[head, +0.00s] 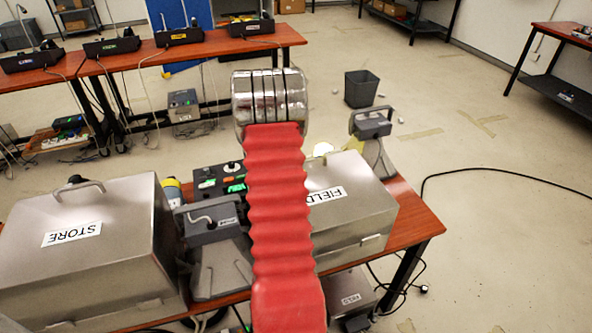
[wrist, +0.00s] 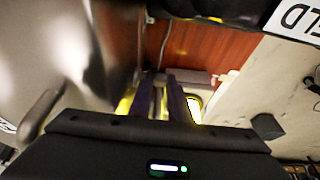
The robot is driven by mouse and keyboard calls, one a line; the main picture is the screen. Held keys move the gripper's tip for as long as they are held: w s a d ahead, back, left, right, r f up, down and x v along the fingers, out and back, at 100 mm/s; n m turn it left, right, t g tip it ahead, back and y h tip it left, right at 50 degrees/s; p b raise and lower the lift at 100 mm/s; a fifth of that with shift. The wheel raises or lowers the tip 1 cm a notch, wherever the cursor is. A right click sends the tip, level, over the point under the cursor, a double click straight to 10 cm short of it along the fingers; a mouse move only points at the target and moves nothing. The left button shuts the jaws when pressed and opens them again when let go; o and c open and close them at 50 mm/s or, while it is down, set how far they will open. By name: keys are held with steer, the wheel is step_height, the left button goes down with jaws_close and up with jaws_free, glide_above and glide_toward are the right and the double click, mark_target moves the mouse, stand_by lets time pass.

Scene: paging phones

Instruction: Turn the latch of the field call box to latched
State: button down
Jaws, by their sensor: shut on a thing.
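The field call box (head: 347,213) is a large metal box with a sloping lid and a FIELD label, on the red-brown table at the right. My red-sleeved arm covers its left part in the head view. Part of its label (wrist: 298,18) shows at the top right of the wrist view. I cannot make out its latch clearly. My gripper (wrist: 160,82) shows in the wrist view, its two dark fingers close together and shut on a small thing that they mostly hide. I cannot tell whether this is the latch. The gripper is hidden in the head view.
The STORE box (head: 75,235) stands at the left, a grey handset unit (head: 212,222) between the boxes. Another grey unit (head: 372,123) stands behind the field box. A bin (head: 361,88) is on the floor, and a black cable (head: 500,174) runs across open floor at the right.

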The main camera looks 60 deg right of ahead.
steer(key=shift+s+d+r+t+y, duration=0.1)
steer(key=shift+s+d+t+y, duration=0.1)
steer(key=shift+t+y, duration=0.4)
steer(key=shift+s+d+t+y, duration=0.1)
steer(key=shift+d+t+y, duration=0.05)
steer(key=shift+t+y, duration=0.45)
steer(key=shift+s+d+t+y, duration=0.2)
steer(key=shift+t+y, duration=0.7)
steer(key=shift+s+d+t+y, duration=0.15)
steer(key=shift+t+y, duration=0.75)
steer(key=c, duration=1.9)
jaws_free()
steer(key=shift+c, duration=0.2)
steer(key=v, duration=1.3)
steer(key=shift+s+d+r, duration=0.1)
steer(key=shift+r, duration=0.05)
